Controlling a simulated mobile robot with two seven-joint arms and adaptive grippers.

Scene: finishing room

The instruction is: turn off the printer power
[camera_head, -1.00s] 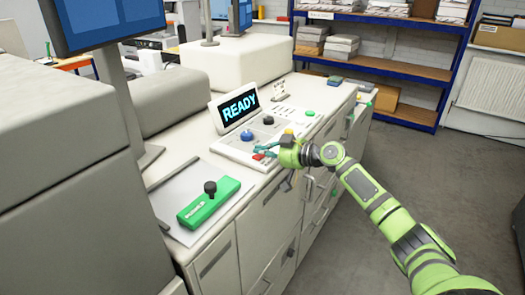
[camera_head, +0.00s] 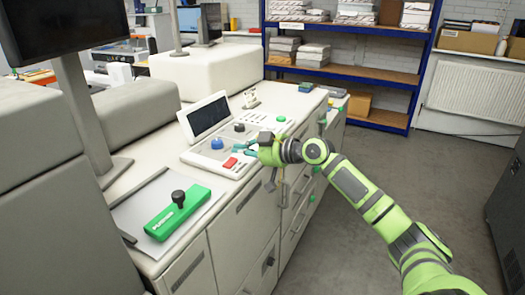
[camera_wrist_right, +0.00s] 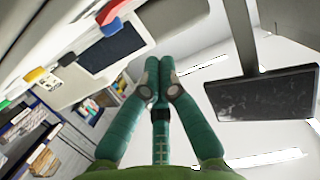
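The printer's control panel (camera_head: 206,157) sits on the long cream machine, with a red power switch (camera_head: 230,162) at its near edge. Its small tilted display (camera_head: 208,117) is dark. The red switch also shows in the right wrist view (camera_wrist_right: 112,11), beside the dark display (camera_wrist_right: 110,48). My right gripper (camera_head: 238,145) is just above and beside the red switch. In the wrist view its green fingers (camera_wrist_right: 157,72) meet at the tips with nothing between them. Contact with the switch cannot be made out. My left gripper is not in view.
Blue (camera_head: 217,143) and black (camera_head: 239,127) knobs stand close to the switch. Blue shelving (camera_head: 345,72) stands behind. Grey floor is open at right.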

